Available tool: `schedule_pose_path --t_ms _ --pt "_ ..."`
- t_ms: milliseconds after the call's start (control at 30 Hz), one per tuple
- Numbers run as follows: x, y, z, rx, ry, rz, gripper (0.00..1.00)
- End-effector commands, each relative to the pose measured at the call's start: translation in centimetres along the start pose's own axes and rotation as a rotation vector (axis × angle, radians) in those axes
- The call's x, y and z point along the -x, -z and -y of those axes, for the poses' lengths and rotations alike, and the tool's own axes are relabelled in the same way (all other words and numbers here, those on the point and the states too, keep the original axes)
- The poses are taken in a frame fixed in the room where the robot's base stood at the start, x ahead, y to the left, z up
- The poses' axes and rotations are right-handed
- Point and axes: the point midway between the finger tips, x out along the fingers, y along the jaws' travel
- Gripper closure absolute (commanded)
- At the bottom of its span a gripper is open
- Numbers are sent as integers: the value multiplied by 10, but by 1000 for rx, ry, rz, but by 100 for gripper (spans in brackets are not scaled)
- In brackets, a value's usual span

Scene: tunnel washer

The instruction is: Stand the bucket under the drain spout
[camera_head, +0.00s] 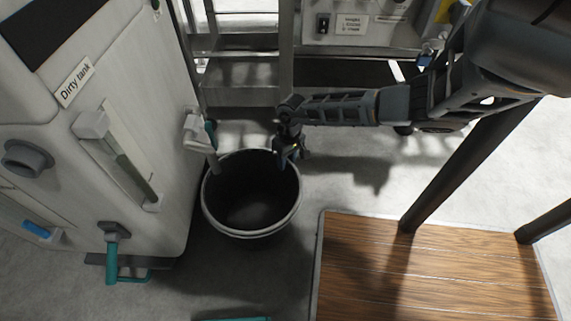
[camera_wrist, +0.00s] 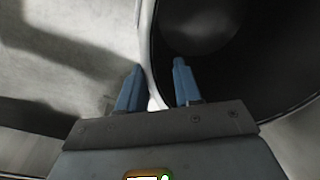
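The bucket (camera_head: 207,212), dark inside with a grey rim, stands upright on the floor beside the machine marked "Dirty tank". A pale drain spout (camera_head: 212,161) with a teal handle comes off the machine's side. In the head view its lower end overlaps the bucket's back left rim; its exact height above the rim is unclear. My gripper (camera_head: 291,150) is at the bucket's back right rim, pointing down. In the wrist view my gripper's blue fingers (camera_wrist: 157,88) are apart, with the bucket's rim (camera_wrist: 147,45) between them. A gap shows between the rim and the right finger.
The dirty tank machine (camera_head: 150,130) fills the left, with a teal-handled valve (camera_head: 112,250) low on its front. A wooden-topped platform (camera_head: 430,270) stands at lower right. Metal steps (camera_head: 240,75) are behind the bucket. Bare floor lies between bucket and platform.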

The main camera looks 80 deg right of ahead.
Motion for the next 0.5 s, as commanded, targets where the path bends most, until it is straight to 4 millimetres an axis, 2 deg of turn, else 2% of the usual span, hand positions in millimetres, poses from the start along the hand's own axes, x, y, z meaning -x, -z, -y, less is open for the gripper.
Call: schedule_pose_path --t_ms 33,200,333,500 --pt "18 0 -1 4 -3 0 66" --pt "48 0 0 3 -2 1 66" --pt "62 0 0 2 -1 0 66" --pt "69 0 0 1 0 1 66"
